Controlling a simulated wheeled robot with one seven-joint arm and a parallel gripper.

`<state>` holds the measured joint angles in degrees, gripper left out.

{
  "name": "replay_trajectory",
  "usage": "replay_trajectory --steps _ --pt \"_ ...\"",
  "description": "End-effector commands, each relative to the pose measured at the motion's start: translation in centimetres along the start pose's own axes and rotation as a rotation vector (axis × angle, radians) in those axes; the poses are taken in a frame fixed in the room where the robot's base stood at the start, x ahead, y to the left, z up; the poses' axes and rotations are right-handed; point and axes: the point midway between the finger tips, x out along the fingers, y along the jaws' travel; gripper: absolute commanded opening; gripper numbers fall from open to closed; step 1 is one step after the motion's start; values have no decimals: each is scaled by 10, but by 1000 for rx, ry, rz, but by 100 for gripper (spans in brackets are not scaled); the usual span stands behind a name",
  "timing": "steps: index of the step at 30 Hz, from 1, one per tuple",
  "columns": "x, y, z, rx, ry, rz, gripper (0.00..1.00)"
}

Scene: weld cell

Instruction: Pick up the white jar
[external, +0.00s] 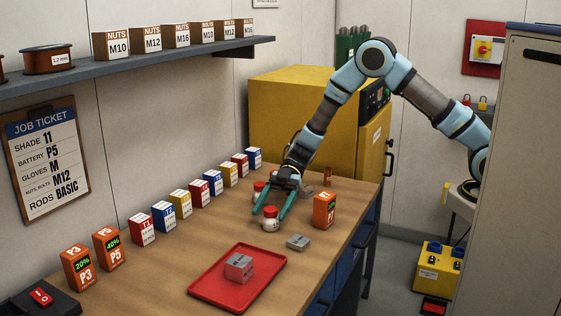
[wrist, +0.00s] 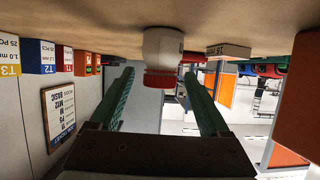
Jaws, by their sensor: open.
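A white jar (external: 270,225) with a red lid stands upright on the wooden bench, near its middle. In the wrist view, which shows the bench at the top, the white jar (wrist: 163,45) appears between the fingertips of my gripper (wrist: 159,72), with clear gaps on both sides. Another red-lidded jar (external: 259,187) stands behind, partly hidden by my gripper.
A red tray (external: 207,293) holding a grey box (external: 239,266) lies in front. A small grey box (external: 297,242) and an orange battery (external: 324,210) stand to the right. A row of coloured cartons (external: 198,188) lines the left side. A yellow cabinet (external: 290,110) stands behind.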

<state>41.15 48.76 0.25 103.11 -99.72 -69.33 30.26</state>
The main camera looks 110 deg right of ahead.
Motion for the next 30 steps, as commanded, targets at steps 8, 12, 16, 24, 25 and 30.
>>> replay_trajectory --steps 8,12,16,24,25,30 --pt "5 0 0 -1 0 0 78" --pt "5 0 0 -1 0 0 62" --pt "4 0 0 -1 0 0 47" --pt "4 0 0 0 0 0 17" --pt "4 0 0 0 0 0 14" --pt "4 0 0 0 0 0 0"
